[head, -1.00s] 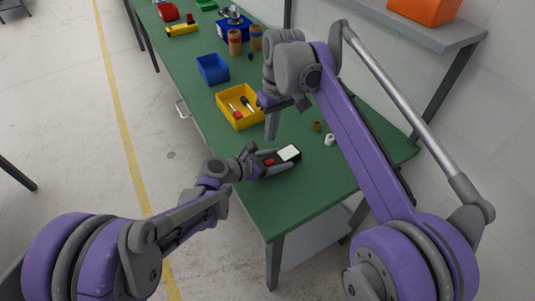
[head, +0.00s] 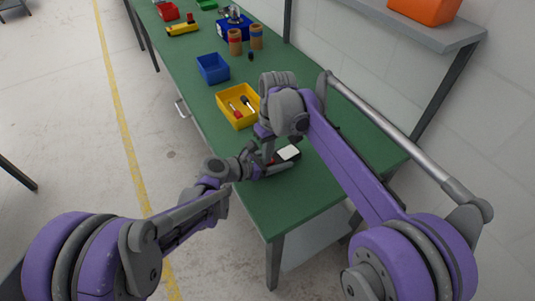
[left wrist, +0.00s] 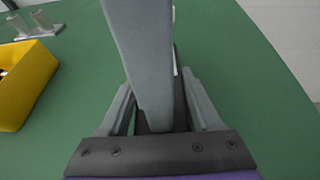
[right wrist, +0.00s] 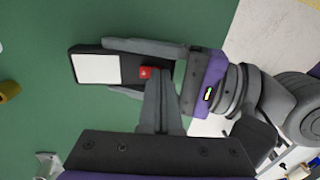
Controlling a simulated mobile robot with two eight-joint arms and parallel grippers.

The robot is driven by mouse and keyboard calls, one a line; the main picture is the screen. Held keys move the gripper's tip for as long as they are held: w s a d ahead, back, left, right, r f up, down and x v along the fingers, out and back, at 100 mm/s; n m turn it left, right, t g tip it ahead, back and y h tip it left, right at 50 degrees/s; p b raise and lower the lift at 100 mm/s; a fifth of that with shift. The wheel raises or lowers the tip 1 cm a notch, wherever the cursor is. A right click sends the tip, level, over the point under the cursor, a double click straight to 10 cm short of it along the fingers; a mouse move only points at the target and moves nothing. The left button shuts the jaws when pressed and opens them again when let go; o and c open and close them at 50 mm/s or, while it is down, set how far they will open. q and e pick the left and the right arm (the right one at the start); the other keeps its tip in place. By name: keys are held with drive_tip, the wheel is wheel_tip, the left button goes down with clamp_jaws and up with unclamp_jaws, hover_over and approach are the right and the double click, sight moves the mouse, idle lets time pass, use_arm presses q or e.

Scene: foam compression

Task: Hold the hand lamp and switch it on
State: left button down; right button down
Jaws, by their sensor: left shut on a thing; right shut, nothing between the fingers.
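The hand lamp is a black block with a white panel (right wrist: 97,69) and a red button (right wrist: 147,72); its white panel also shows in the head view (head: 289,153). My left gripper (head: 277,166) is shut on the lamp, one finger along each long side, at the green table. My right gripper (right wrist: 152,82) is shut and empty, pointing down at the lamp. In the right wrist view its fingertips are at the red button's edge; I cannot tell whether they press it. In the left wrist view the right fingers (left wrist: 145,60) hide much of the lamp. I cannot tell whether it is lit.
The green table (head: 300,190) is clear in front of the lamp. A yellow bin (head: 236,118) with small items and a blue bin (head: 212,69) stand farther back. Brown cylinders (head: 235,42) stand beyond. A shelf (head: 430,28) with an orange box is at the right.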

drive_tip(key=shift+f, duration=0.2)
drive_tip(key=shift+w+d+r, duration=0.15)
drive_tip(key=shift+w+d, duration=0.35)
drive_tip(key=shift+d, duration=0.15)
wheel_tip(320, 180, up, 14)
drive_tip(key=d, duration=0.1)
drive_tip(key=shift+w, duration=0.45)
drive_tip(key=shift+s, duration=0.1)
idle(0.3)
approach(273, 160)
drive_tip(key=f, duration=0.2)
drive_tip(key=s+a+f, duration=0.1)
drive_tip(key=f, duration=0.1)
drive_tip(key=a+f, duration=0.1)
drive_tip(key=f, duration=0.1)
drive_tip(key=shift+s+a+f, duration=0.2)
drive_tip(key=shift+s+f, duration=0.05)
drive_tip(key=shift+s, duration=0.05)
